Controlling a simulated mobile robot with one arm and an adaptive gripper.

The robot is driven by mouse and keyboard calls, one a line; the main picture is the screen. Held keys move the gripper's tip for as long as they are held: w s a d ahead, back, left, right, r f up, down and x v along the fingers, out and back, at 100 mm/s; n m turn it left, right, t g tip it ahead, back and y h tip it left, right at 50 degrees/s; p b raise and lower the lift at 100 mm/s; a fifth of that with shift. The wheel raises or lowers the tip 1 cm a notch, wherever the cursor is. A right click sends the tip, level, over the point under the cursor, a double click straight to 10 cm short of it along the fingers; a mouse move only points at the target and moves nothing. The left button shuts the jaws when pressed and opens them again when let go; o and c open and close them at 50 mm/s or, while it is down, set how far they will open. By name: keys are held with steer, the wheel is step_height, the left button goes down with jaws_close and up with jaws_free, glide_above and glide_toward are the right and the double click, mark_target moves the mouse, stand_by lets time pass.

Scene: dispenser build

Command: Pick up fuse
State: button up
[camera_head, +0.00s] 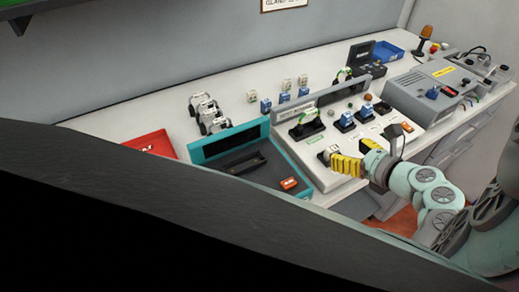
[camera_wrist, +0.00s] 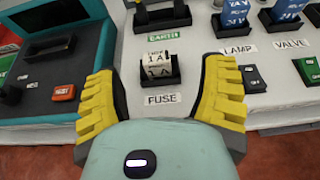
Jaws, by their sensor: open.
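The fuse (camera_wrist: 156,68) is a small white block with dark markings. It sits upright in a black holder (camera_wrist: 175,79) above the label "FUSE" in the wrist view. My gripper (camera_wrist: 162,92) is open, its yellow ribbed fingers spread to the left and right of the fuse, apart from it. In the head view my gripper (camera_head: 340,160) is at the front left of the white panel, and the fuse (camera_head: 333,149) shows small just beyond the fingers.
Beside the fuse holder are the EARTH slot (camera_wrist: 163,17), the LAMP block (camera_wrist: 235,14) and a dark rocker switch (camera_wrist: 252,79). A teal-framed unit (camera_head: 230,143) with an orange-red button (camera_head: 289,183) stands left. White and blue parts stand behind on the bench.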

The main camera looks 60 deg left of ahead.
mark_target(334, 149)
steer(key=shift+s+p+x, duration=0.15)
steer(key=shift+p+x, duration=0.05)
steer(key=shift+x, duration=1.15)
steer(key=shift+s+p+x, duration=0.15)
steer(key=shift+s+x, duration=0.05)
steer(key=shift+x, duration=1.15)
steer(key=shift+f, duration=0.2)
steer(key=shift+d, duration=0.1)
steer(key=c, duration=1.1)
